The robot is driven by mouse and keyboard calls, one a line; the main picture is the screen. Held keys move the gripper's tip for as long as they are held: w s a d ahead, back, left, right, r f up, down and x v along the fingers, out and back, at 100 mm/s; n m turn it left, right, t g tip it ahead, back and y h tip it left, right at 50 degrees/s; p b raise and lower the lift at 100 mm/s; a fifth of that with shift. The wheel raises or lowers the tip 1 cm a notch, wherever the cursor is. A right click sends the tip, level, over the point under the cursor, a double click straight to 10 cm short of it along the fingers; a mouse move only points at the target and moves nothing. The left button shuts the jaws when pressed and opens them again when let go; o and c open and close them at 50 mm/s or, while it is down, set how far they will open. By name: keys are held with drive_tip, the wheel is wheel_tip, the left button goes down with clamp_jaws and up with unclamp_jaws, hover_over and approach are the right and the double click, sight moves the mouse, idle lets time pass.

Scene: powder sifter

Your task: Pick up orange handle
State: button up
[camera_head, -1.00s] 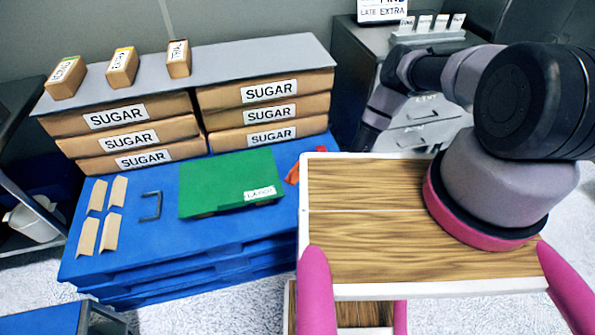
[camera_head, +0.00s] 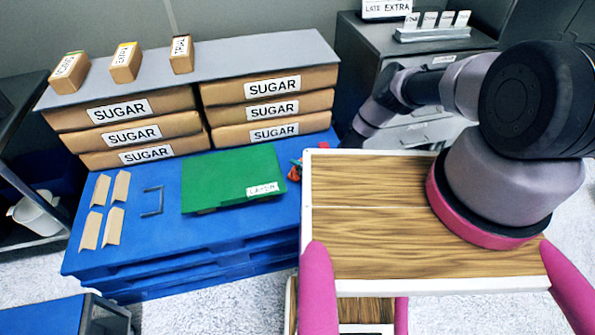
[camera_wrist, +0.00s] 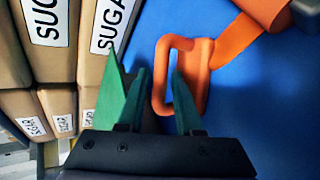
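The orange handle (camera_wrist: 160,75) is a rounded loop in the wrist view, joined to a flat orange piece above a blue surface. My gripper (camera_wrist: 159,86) has two green fingers, open. The near side of the loop lies between them, and the right finger overlaps the loop's opening. I cannot tell whether either finger touches it. My gripper is mostly hidden there too.
Brown SUGAR boxes (camera_head: 270,110) are stacked behind, and close on the left in the wrist view. A green labelled board (camera_head: 230,177) and a dark wire handle (camera_head: 152,202) lie on the blue pallet (camera_head: 150,245).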

drive_tip(key=shift+c, duration=0.3)
clamp_jaws()
